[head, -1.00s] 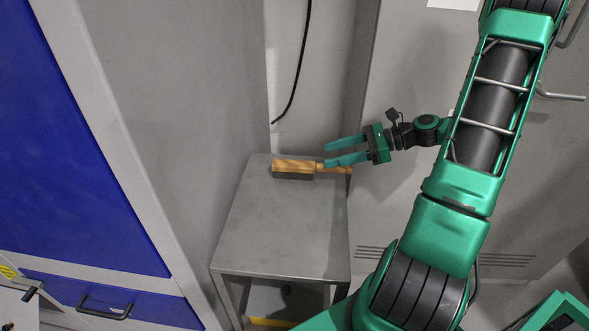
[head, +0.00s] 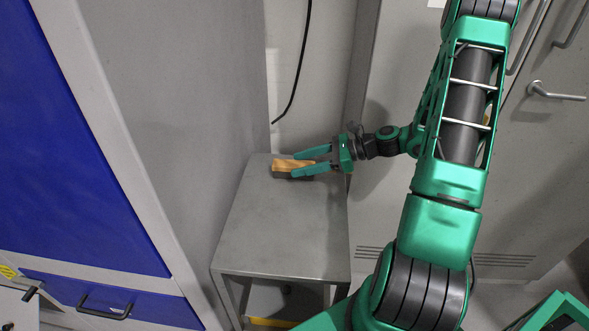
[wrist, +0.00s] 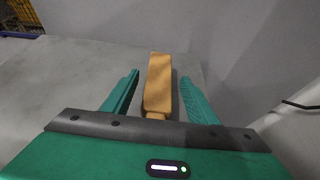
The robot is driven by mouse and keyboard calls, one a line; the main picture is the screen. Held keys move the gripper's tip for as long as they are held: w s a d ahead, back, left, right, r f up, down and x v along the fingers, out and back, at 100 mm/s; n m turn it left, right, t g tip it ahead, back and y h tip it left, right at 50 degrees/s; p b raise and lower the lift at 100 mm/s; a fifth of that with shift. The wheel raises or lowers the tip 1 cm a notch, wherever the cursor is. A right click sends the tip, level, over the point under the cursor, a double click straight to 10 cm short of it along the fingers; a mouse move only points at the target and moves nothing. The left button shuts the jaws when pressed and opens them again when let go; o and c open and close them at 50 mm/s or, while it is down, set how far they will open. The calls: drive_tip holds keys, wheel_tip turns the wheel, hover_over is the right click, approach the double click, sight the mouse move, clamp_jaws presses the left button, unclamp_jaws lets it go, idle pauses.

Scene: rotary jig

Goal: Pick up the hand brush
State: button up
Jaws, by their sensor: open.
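The hand brush (head: 284,165) has an orange-brown wooden body and a dark underside. It lies at the back of a small grey table (head: 275,230). My gripper (head: 295,163) is open and reaches in from the right, its two green fingers at the brush. In the wrist view the brush (wrist: 158,82) points away between the open fingers (wrist: 158,85), with a gap on each side. Its narrow handle end runs under the dark edge of my gripper and is hidden there.
A tall grey panel and blue-fronted cabinet (head: 75,130) stand left of the table. A grey locker (head: 400,190) stands behind and to the right. A black cable (head: 297,80) hangs on the wall behind. The front of the tabletop is clear.

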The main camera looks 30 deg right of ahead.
drive_tip(key=shift+c, duration=0.7)
clamp_jaws()
drive_tip(key=shift+r, duration=0.1)
